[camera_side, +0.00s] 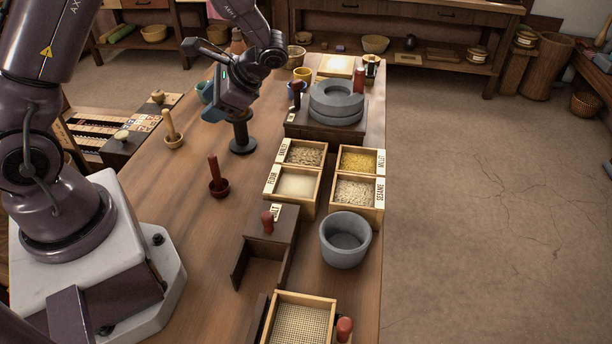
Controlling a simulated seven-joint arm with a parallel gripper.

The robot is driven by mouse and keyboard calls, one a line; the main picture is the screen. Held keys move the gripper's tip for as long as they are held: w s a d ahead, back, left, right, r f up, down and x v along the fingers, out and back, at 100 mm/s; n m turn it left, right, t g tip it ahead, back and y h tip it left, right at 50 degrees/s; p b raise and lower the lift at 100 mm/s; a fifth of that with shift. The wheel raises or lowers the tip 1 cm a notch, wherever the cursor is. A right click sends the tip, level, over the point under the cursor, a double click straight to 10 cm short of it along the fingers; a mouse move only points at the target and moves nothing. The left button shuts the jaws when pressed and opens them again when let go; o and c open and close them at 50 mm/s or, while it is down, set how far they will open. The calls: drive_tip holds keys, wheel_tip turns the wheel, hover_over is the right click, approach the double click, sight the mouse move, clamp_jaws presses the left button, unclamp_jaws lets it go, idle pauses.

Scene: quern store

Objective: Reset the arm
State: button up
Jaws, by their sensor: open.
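My gripper (222,106) hangs at the end of my arm over the back left part of the table (198,240). It is open, and I see nothing held in it. It is just above and left of a black spool-shaped stand (243,142). Whether it touches the stand cannot be told from this angle. The fingertips are small and partly hidden.
A grey quern (337,108) stands behind grain boxes (325,201). In front are a grey bowl (345,252), an open dark wooden box (238,266) and a sieve tray (301,297).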

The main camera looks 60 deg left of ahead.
drive_tip(key=s+d+r+n+t+h, duration=0.2)
drive_tip(key=d+r+t, duration=0.4)
drive_tip(key=r, duration=0.3)
drive_tip(key=s+d+r+n+t+h, duration=0.1)
drive_tip(key=s+d+r+t+h, duration=0.3)
drive_tip(key=d+r, duration=0.4)
drive_tip(key=s+t, duration=0.1)
drive_tip(key=s, duration=0.1)
drive_tip(key=shift+s+d+r+n+t+h, duration=0.3)
drive_tip(key=shift+s+r+n+t, duration=0.05)
drive_tip(key=shift+r+n+t, duration=0.05)
